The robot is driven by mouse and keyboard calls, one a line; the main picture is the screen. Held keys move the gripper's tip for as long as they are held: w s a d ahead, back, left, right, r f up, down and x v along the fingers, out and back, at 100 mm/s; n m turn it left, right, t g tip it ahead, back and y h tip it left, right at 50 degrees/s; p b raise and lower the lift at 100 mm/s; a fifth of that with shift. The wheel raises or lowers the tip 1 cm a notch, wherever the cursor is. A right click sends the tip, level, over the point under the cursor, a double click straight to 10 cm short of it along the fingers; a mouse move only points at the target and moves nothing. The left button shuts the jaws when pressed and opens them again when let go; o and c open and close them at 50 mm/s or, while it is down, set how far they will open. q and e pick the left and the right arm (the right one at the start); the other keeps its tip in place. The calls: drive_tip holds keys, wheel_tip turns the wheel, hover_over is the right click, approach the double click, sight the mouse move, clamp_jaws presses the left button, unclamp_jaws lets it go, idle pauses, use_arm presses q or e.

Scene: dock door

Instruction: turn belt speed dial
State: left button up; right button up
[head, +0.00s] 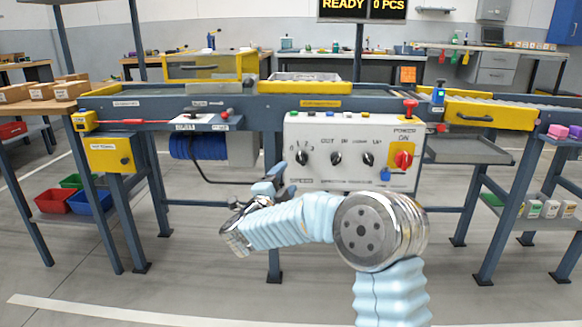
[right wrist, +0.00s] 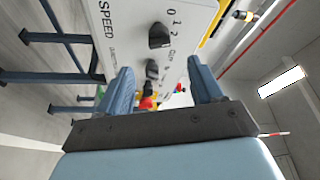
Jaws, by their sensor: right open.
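The white control panel (head: 350,181) stands at the front of the conveyor frame. The belt speed dial (head: 302,158) is the black knob at its left, with numbers around it and SPEED below. In the right wrist view the dial (right wrist: 159,37) shows beyond the fingers, near the top. My right gripper (head: 270,180) is just left of and below the dial, in front of the panel. In the right wrist view its two blue fingers (right wrist: 162,86) are apart, with nothing held; the dial is not between them. My left gripper is not in view.
A second black knob (head: 336,159) and a third (head: 367,159) sit right of the dial. A red power switch (head: 403,159) is farther right. A black cable (head: 215,180) hangs left of the panel. The floor in front is clear.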

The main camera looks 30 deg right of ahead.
sight(300, 162)
drive_tip(key=x, duration=1.1)
drive_tip(key=shift+d, duration=0.1)
drive_tip(key=shift+f, duration=0.1)
drive_tip(key=c, duration=1)
